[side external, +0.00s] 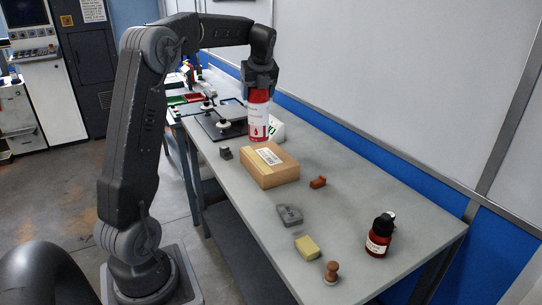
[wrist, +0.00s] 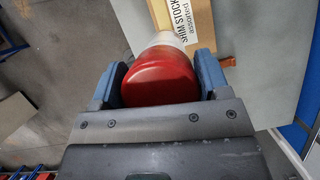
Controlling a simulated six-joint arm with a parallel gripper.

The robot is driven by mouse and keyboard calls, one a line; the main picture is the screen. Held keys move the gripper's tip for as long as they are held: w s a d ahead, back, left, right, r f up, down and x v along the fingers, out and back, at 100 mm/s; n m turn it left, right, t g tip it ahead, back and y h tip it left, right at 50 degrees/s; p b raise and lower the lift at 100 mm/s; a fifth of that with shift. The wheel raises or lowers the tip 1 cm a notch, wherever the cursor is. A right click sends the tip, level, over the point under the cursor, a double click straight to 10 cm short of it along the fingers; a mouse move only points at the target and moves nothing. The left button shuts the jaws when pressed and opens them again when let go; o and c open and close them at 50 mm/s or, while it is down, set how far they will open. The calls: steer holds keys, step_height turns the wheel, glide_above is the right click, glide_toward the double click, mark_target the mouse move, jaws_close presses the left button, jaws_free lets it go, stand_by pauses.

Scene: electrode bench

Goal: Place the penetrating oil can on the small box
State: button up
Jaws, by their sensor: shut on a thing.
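The penetrating oil can is a red and white can (side external: 258,118), held upright in my gripper (side external: 260,88). In the wrist view my gripper (wrist: 160,85) has its two blue-lined jaws on either side of the red can top (wrist: 160,77). The small box is a cardboard box (side external: 270,168) with a white label, lying on the bench. The can is over the far part of the box in the side view; I cannot tell whether its base touches the box. In the wrist view the box (wrist: 200,22) shows beyond the can, with a "SHIM STOCK" label.
The grey bench (side external: 345,190) carries a dark red bottle (side external: 379,237), a yellow block (side external: 307,247), a wooden stamp (side external: 331,270), a grey part (side external: 289,215) and a red-brown piece (side external: 318,182). A small dark block (side external: 226,153) lies left of the box. A black plate (side external: 212,124) is behind.

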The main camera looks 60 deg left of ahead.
steer(key=s+a+r+n, duration=0.2)
steer(key=s+a, duration=0.4)
steer(key=a, duration=0.1)
steer(key=w+d+f, duration=0.4)
steer(key=w+f, duration=0.6)
steer(key=shift+w+f+g, duration=0.4)
steer(key=shift+f, duration=0.2)
steer(key=o, duration=1.4)
